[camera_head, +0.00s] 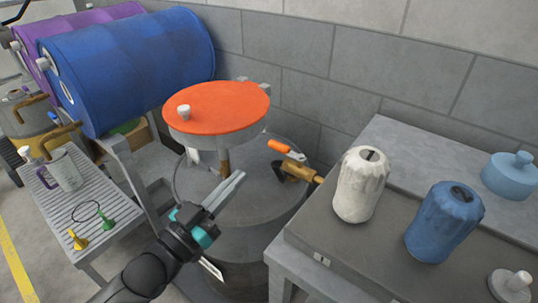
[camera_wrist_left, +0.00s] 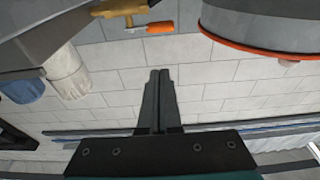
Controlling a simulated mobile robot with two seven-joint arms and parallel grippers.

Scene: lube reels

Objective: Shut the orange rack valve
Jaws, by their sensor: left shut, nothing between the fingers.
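A brass valve (camera_head: 296,170) with an orange lever handle (camera_head: 279,146) sits in the gap between the grey drum and the grey bench. The handle points up and left from the valve body in the head view. In the left wrist view the brass valve (camera_wrist_left: 120,8) is at the top edge, with its orange handle (camera_wrist_left: 161,28) just below. My left gripper (camera_head: 240,176) is shut and empty, over the drum top, left of and nearer than the valve, apart from it. Its shut fingers (camera_wrist_left: 160,73) show in the wrist view. My right gripper is not in view.
An orange-topped reel (camera_head: 220,105) stands above the grey drum (camera_head: 262,200), close beyond my left gripper. A slatted rack (camera_head: 60,210) is at the left.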

